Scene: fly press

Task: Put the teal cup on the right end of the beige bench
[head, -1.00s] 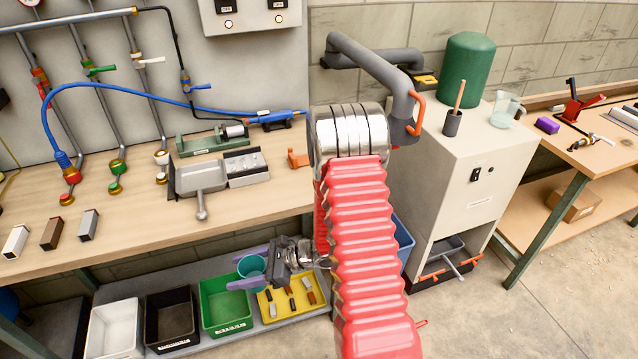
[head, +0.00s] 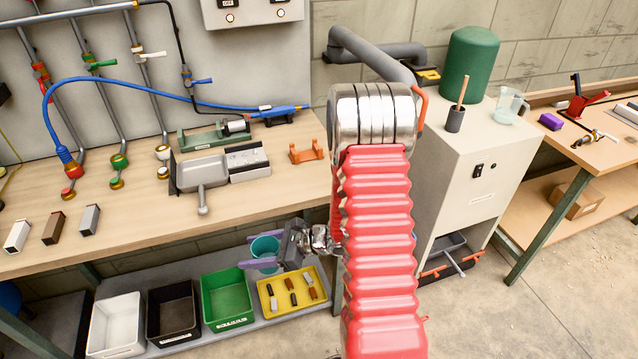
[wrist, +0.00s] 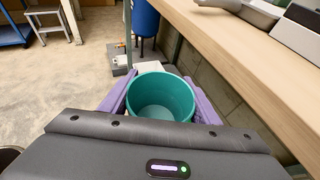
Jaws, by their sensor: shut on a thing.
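The teal cup (head: 265,248) is held between the purple fingers of my gripper (head: 251,252) in the head view. It is in front of and below the top of the beige bench (head: 120,235), above the lower shelf. In the wrist view the cup (wrist: 160,96) is upright, its open mouth toward the camera, with a purple finger on each side. It looks empty. The bench edge (wrist: 235,60) runs along the right of the wrist view. My arm covers part of the bench's right end in the head view.
An orange bracket (head: 306,152), a grey pan (head: 203,175) and a green device (head: 215,138) lie on the bench top. Green (head: 227,300) and yellow (head: 268,306) trays sit on the shelf below. A beige cabinet (head: 468,195) stands to the right.

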